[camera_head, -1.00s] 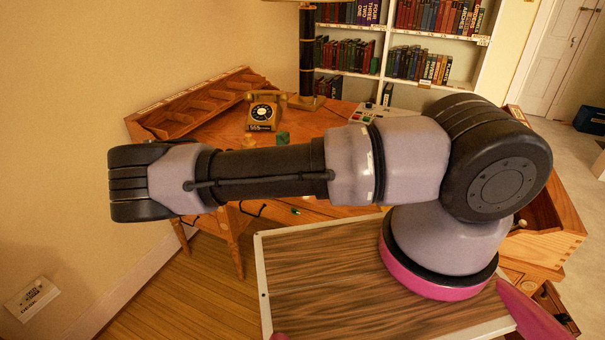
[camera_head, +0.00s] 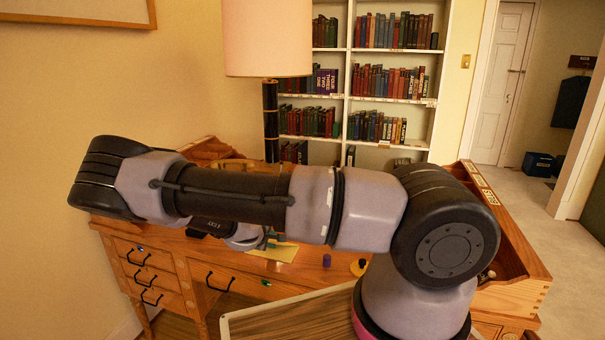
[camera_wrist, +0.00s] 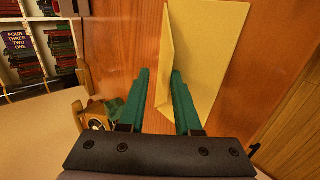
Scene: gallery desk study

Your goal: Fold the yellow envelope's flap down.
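The yellow envelope (camera_wrist: 215,50) lies on the wooden desk in the wrist view, its body to the right. Its flap (camera_wrist: 167,50) stands up along the left side. My gripper (camera_wrist: 159,76) is open, with one green finger to the left of the flap and the other to its right. The flap's lower end shows between the fingers; I cannot tell whether either finger touches it. In the head view, part of the envelope (camera_head: 285,251) shows on the desk below my arm, and my arm hides most of the gripper.
A telephone (camera_wrist: 95,118) is left of my gripper in the wrist view. A tall lamp (camera_head: 270,120) stands behind. A wooden tray (camera_head: 515,250) is at the right.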

